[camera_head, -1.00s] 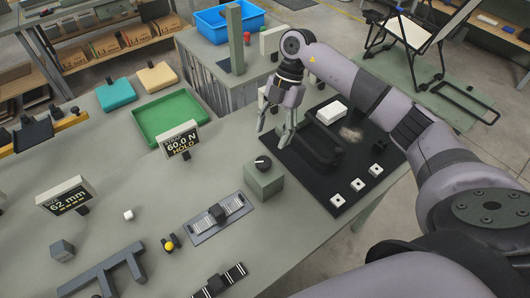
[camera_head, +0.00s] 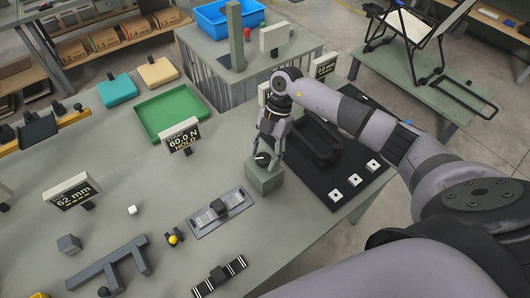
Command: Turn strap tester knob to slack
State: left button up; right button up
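The strap tester knob (camera_head: 262,160) is a black dial with a white mark. It sits on top of a grey-green box (camera_head: 264,179) near the right part of the table. A display (camera_head: 180,138) behind it to the left reads 60.0 N and HOLD. My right gripper (camera_head: 268,154) points down over the box, its fingers apart on either side of the knob. Whether the fingers touch the knob I cannot tell. The gripper partly hides the knob. My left gripper is not in view.
A strap fixture (camera_head: 220,213) lies left of the box. A black mat (camera_head: 318,181) with a dark tray (camera_head: 317,140) and white blocks lies to the right, below my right arm. A green tray (camera_head: 172,113) and a 62 mm display (camera_head: 72,192) stand farther left.

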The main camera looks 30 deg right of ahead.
jog(key=c, duration=0.9)
